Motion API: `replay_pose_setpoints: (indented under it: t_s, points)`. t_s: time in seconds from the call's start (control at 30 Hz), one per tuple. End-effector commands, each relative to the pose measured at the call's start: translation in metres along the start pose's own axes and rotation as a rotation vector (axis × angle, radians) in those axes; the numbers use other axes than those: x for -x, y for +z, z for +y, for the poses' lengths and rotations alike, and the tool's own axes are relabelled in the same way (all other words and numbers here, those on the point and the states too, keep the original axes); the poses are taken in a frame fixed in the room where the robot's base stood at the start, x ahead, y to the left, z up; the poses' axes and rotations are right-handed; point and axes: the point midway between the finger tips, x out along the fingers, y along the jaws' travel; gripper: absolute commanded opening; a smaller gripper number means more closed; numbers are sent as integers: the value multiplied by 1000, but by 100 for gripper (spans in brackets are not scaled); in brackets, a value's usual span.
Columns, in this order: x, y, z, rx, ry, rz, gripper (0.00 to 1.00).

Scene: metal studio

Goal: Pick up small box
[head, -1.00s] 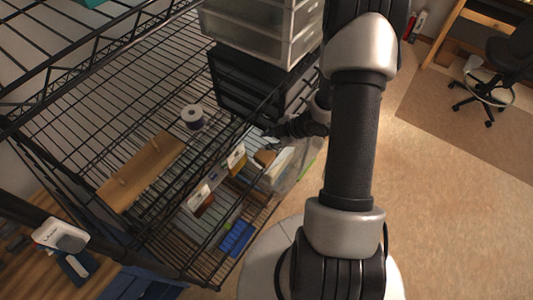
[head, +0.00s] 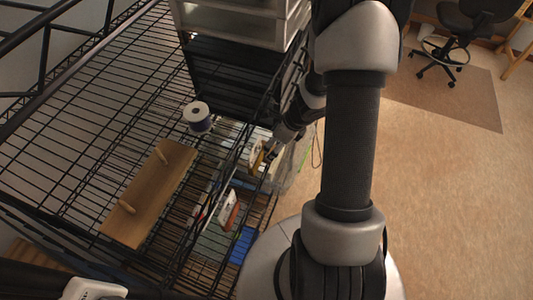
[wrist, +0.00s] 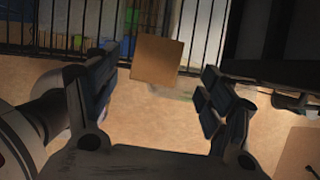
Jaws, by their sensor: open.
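In the wrist view a small brown box (wrist: 157,60), plain and square-faced, shows ahead of the fingertips and between them. My gripper (wrist: 155,78) is open, with a dark finger on each side of the view and a gap around the box. No contact with the box shows. In the head view my gripper (head: 271,148) is small and partly hidden, beside the right edge of the wire shelf. A tan patch lies close to it there, but I cannot tell whether it is the box.
A black wire shelf (head: 95,110) holds a wooden board with pegs (head: 150,195), a roll (head: 197,116) and a drawer unit (head: 240,22). A blue item (head: 242,245) lies lower down. Open floor (head: 450,190) spreads right, with an office chair (head: 450,42) at the back.

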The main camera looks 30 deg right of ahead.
Motion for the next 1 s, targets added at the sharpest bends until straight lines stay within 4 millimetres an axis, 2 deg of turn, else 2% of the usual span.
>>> replay_pose_setpoints:
  t_s: [0.3,0.4,0.7,1.0]
  points:
    - [-48,-3,5,-2,2,0,74]
    - [-57,-2,5,-2,2,0,74]
    - [-58,-1,4,-3,0,0,74]
    - [-58,-1,4,-4,0,0,54]
